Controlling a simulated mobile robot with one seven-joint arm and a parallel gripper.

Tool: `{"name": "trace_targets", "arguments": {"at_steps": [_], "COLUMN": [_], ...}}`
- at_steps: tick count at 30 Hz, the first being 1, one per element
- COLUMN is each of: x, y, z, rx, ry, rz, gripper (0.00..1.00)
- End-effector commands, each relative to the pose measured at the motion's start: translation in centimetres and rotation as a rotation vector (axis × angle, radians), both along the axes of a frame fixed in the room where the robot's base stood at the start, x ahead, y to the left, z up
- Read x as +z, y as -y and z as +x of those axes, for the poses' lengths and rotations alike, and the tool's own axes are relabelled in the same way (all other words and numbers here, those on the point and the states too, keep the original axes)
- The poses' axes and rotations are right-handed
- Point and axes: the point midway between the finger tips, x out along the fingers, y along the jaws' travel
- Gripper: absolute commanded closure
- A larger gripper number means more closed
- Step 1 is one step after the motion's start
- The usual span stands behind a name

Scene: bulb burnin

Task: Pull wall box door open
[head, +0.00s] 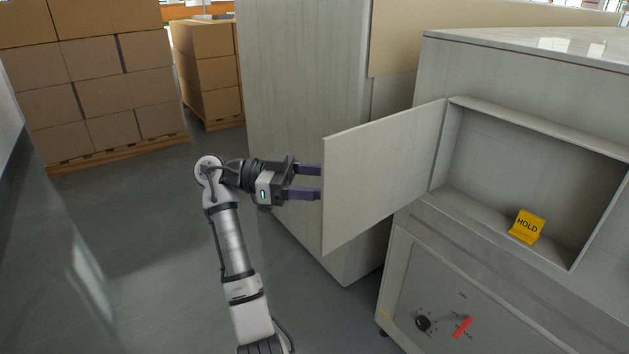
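The wall box door (383,175) is a flat pale grey panel. It is swung open on its left-side hinge and sticks out from the cabinet front. The wall box (530,165) behind it is a shallow recess with its inside in view. My gripper (320,182) is at the door's free edge, on its left side. Its two purple fingers are apart, one above the other, and their tips reach the door panel. The door hides whatever lies behind the tips, so I cannot tell whether they touch it. No handle shows on this side.
A yellow HOLD sign (527,226) stands inside the box. Below is a panel with a black knob (423,324) and a red lever (463,327). A tall grey cabinet (300,100) stands behind the door. Stacked cartons (90,80) are at the left. The floor (130,230) to the left is clear.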

Motion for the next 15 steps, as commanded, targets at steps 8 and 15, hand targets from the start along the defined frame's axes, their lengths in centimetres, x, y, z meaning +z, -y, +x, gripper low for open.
{"name": "trace_targets", "arguments": {"at_steps": [8, 15], "x": [-0.2, -0.3], "y": [0.1, -4.3], "z": [0.4, 0.9], "rx": [0.001, 0.004], "ry": [-0.007, -0.006], "rz": [0.005, 0.005], "gripper": [0.53, 0.53]}}
